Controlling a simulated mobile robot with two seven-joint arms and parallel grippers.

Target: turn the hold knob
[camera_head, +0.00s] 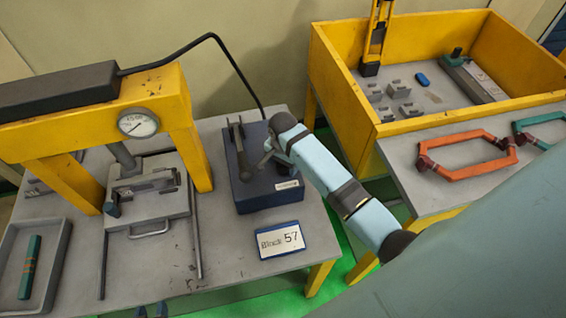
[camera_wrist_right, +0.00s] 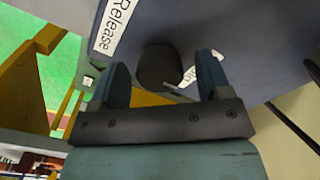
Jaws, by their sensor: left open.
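A dark round knob (camera_wrist_right: 157,66) stands on the blue-grey face of a control box (camera_head: 256,197). In the right wrist view it sits between the two blue fingers of my right gripper (camera_wrist_right: 164,70), with gaps on both sides. A "Release" label (camera_wrist_right: 115,25) is above left of the knob. Another white label (camera_wrist_right: 189,76) is beside it, partly hidden by a finger and unreadable. In the head view my right gripper (camera_head: 267,158) is at the box's right side, and the knob cannot be made out. My left gripper (camera_head: 151,312) shows only its fingertips, apart, at the bottom edge.
A lever (camera_head: 238,150) rises from the box top. A "Block 57" sign (camera_head: 283,240) lies in front. A yellow press with a gauge (camera_head: 138,123) and a tray (camera_head: 52,235) stand left. A yellow bin (camera_head: 500,40) and orange frame (camera_head: 465,158) are right.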

